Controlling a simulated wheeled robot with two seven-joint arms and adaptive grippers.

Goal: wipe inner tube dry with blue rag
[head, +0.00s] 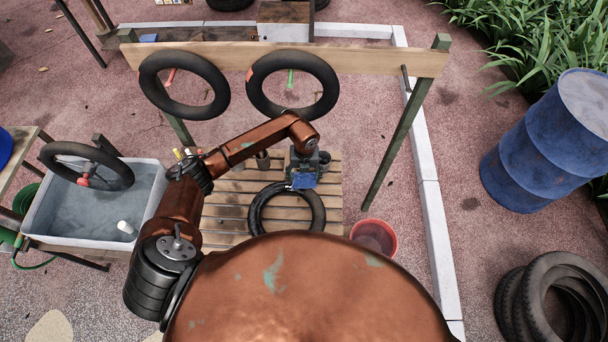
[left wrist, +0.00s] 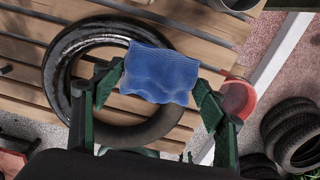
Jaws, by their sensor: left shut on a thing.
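The inner tube (head: 254,222) is a black ring lying flat on the slatted wooden table. Its lower edge is hidden behind my own body in the head view. In the left wrist view the tube (left wrist: 57,72) looks shiny on its left side and duller at the lower right. My left gripper (head: 304,180) is above the tube's upper right part. It is shut on the blue rag (left wrist: 160,74), which is spread between its two green fingers. The rag overlaps the tube's upper right in the wrist view; I cannot tell whether they touch. My right gripper is not in view.
The slatted table (head: 225,212) carries small dark cups (head: 262,160) at its back. Two tubes (head: 184,85) hang on a wooden rail (head: 350,60) behind. A water tub (head: 60,215) with a wheel stands left. A red bucket (head: 374,237) and blue drum (head: 550,140) are right.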

